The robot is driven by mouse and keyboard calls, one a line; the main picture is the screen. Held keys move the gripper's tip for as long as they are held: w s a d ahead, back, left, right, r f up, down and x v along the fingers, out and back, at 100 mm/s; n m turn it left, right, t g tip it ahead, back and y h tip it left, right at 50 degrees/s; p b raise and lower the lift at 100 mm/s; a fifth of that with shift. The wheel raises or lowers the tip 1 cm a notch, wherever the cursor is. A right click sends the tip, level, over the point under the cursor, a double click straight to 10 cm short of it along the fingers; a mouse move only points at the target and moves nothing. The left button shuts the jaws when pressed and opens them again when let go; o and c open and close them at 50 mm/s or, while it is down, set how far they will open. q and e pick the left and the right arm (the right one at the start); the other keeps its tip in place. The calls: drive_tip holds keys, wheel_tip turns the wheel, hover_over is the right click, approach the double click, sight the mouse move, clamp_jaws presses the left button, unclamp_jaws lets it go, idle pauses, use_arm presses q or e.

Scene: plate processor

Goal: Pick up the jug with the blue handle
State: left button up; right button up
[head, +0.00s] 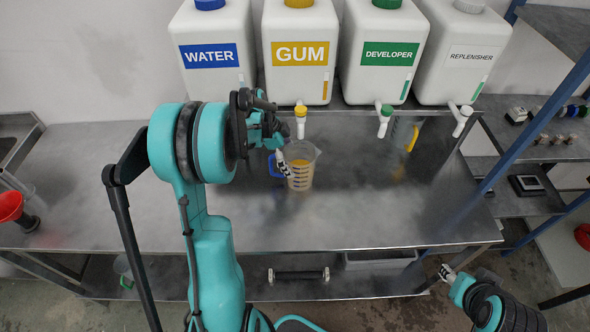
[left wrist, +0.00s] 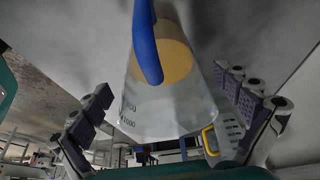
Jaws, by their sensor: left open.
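The clear jug with the blue handle (head: 301,172) stands upright on the metal table, below the GUM container's tap. It has dark measuring marks and some yellowish content. Its blue handle (head: 274,166) points left, toward my left gripper (head: 281,158). The gripper is open at the handle side, with one finger seen in front of the jug. In the left wrist view the jug (left wrist: 172,105) and its blue handle (left wrist: 146,42) lie between the spread fingers; contact cannot be told. My right gripper (head: 447,272) is low at the right, beyond the table's front edge; its opening is unclear.
White containers marked WATER (head: 210,55), GUM (head: 300,55), DEVELOPER (head: 388,55) and REPLENISHER (head: 465,55) stand behind, taps overhanging the table (head: 370,215). A yellow-handled jug (head: 402,130) stands at the right. A red funnel (head: 11,207) is far left.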

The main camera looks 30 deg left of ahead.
use_arm(q)
drive_tip(key=x, duration=0.3)
drive_tip(key=shift+w+d+f+b, duration=0.15)
drive_tip(key=shift+w+f+b, duration=0.05)
drive_tip(key=shift+b, duration=0.2)
drive_tip(key=c, duration=1.7)
drive_tip(key=shift+c, duration=0.2)
drive_tip(key=shift+r, duration=0.15)
